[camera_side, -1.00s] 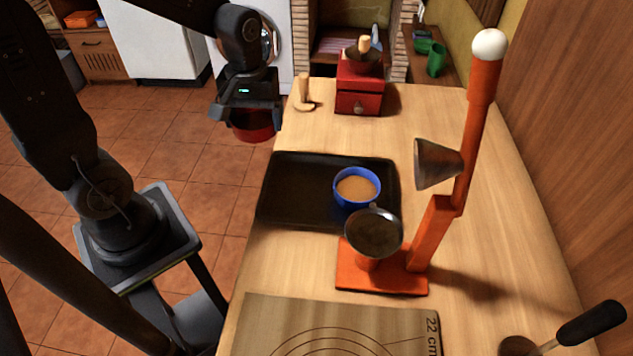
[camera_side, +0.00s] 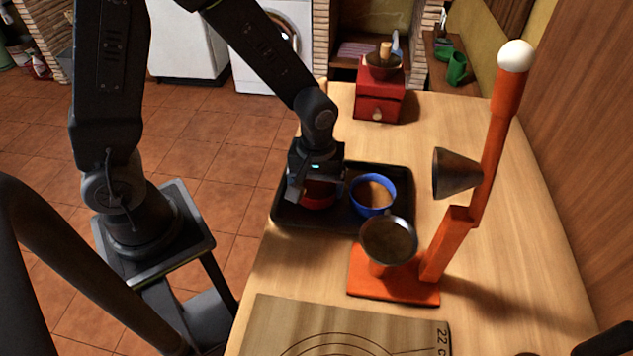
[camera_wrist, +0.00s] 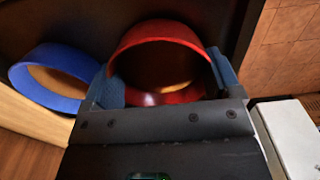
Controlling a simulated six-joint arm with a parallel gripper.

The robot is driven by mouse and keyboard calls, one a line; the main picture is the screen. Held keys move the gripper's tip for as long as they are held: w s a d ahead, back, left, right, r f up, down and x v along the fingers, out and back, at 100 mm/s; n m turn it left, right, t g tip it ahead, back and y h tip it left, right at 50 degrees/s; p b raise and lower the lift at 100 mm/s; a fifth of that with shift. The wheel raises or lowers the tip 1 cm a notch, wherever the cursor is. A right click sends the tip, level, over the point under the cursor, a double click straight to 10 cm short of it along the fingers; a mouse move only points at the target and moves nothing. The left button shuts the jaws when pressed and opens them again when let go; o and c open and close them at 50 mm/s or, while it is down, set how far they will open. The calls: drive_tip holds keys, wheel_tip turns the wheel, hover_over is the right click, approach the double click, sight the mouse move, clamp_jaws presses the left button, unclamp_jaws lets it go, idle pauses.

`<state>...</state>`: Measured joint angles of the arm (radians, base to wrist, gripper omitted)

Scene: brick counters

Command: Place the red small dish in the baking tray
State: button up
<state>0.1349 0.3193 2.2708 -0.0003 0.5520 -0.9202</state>
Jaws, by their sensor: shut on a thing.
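The red small dish (camera_side: 321,194) is within the left part of the dark baking tray (camera_side: 288,214) in the side view. My gripper (camera_side: 312,190) is shut on it, and the arm partly hides it. In the wrist view the red dish (camera_wrist: 160,52) sits between the blue-grey fingers of my gripper (camera_wrist: 168,88), its open top showing. The dark tray surface (camera_wrist: 85,22) lies behind it. Whether the dish touches the tray floor I cannot tell.
A blue bowl with brownish contents (camera_side: 372,196) stands in the tray right of the red dish. An orange stand (camera_side: 392,279) with a metal cup is close to the tray's front right. A red grinder (camera_side: 380,98) stands behind. A wooden board (camera_side: 345,320) lies in front.

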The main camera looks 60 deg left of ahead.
sight(317, 191)
drive_tip(key=shift+f, duration=0.15)
drive_tip(key=o, duration=0.8)
wheel_tip(317, 191, up, 12)
drive_tip(key=f, duration=0.1)
drive_tip(key=shift+s+a+r+m+t, duration=0.7)
drive_tip(key=shift+s+r+m+t, duration=0.25)
drive_tip(key=shift+s+r+m, duration=0.65)
drive_tip(key=shift+s+a+r+m+t, duration=0.85)
drive_tip(key=shift+s+r+m, duration=0.55)
drive_tip(key=shift+s+r, duration=0.45)
drive_tip(key=shift+s+a+r+m+t, duration=0.6)
drive_tip(key=shift+s+r+m+t, duration=0.4)
drive_tip(key=shift+s+r+m, duration=0.7)
drive_tip(key=shift+s+f, duration=0.1)
drive_tip(key=shift+f, duration=0.05)
